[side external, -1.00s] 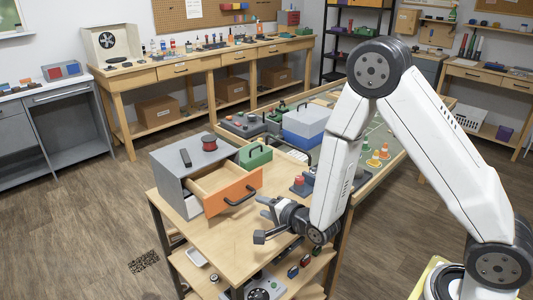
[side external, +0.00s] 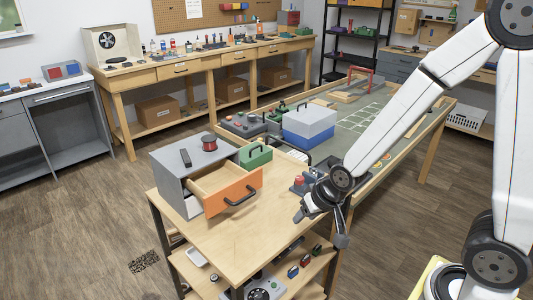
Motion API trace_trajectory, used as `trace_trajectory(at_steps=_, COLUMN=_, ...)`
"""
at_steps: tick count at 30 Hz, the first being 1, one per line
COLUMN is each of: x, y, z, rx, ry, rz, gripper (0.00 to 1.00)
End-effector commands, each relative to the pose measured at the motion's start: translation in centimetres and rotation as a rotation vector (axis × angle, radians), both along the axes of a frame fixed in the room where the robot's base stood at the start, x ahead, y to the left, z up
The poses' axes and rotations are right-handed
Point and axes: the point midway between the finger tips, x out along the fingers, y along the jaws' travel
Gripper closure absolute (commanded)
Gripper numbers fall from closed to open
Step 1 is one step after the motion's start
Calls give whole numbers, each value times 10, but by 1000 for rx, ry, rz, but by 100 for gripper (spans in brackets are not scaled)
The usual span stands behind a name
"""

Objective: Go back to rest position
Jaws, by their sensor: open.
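My gripper (side external: 318,227) is open and empty in the side external view. It hangs at the right edge of the small wooden table (side external: 255,240), with one finger over the tabletop and the other past the edge. It is apart from the grey drawer box (side external: 176,185) on that table. The box's orange-fronted drawer (side external: 234,193) is pulled open. My arm reaches in from the right of the picture.
A red-topped device (side external: 299,184) stands close behind my gripper. A blue-and-grey toolbox (side external: 309,125) and a long green-topped table (side external: 365,122) lie farther back. A green case (side external: 256,156) stands by the drawer. Lower shelves hold small items. The tabletop's front is clear.

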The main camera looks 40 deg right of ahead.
Motion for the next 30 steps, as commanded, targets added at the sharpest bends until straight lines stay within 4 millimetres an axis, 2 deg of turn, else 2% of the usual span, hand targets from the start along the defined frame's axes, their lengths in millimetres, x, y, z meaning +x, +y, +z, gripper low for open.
trace_trajectory(at_steps=6, x=-37, y=-7, z=12, rx=-94, ry=154, rz=202, gripper=51)
trace_trajectory(at_steps=12, x=-56, y=-11, z=17, rx=-129, ry=230, rz=304, gripper=51)
trace_trajectory(at_steps=30, x=-58, y=-11, z=17, rx=-132, ry=241, rz=318, gripper=51)
